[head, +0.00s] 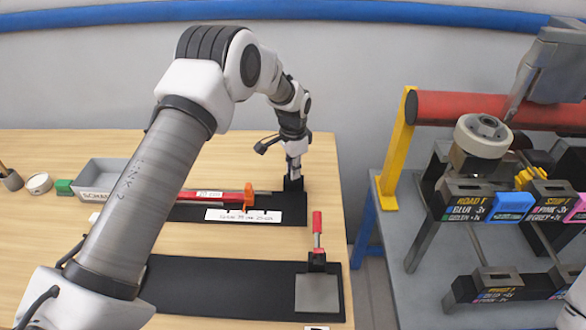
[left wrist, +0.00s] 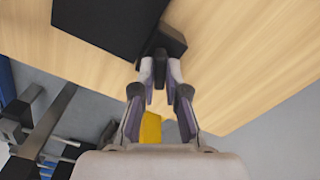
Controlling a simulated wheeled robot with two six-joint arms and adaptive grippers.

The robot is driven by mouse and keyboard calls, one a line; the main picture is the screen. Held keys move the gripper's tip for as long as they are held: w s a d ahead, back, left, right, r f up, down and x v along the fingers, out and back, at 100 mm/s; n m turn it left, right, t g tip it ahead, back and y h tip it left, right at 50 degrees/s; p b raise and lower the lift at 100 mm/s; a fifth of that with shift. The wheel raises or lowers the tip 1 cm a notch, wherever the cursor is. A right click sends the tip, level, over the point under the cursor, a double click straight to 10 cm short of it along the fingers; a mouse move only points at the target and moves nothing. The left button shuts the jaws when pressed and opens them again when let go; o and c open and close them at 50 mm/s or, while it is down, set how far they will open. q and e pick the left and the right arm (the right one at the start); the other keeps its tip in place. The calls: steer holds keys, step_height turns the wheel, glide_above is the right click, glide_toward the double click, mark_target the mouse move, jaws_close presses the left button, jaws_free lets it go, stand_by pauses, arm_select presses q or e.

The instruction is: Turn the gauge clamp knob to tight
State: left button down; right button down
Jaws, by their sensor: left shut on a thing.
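The gauge is a black base (head: 263,216) on the table with a red bar (head: 212,197), an orange piece (head: 249,195) and a white scale strip. A dark block (head: 293,184) stands at the bar's right end. My left gripper (head: 293,166) points down onto this block. In the left wrist view its fingers (left wrist: 160,80) are shut on a small dark part (left wrist: 159,66) at the block (left wrist: 172,40), which I take to be the clamp knob. The fingers mostly hide it, so its turn position cannot be read. My right gripper is not in view.
A black mat (head: 220,290) with a grey plate (head: 318,293) and a red-handled clamp (head: 317,225) lies in front. A grey tray (head: 105,175) stands at left. Right of the table, beyond a gap, is a rack with a yellow post (head: 396,150) and labelled bins.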

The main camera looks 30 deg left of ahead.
arm_select(q)
steer(key=shift+s+f, duration=0.15)
steer(key=shift+f, duration=0.05)
steer(key=c, duration=1.2)
jaws_free()
steer(key=shift+w, duration=0.2)
step_height(320, 180, up, 12)
steer(key=shift+d, duration=0.1)
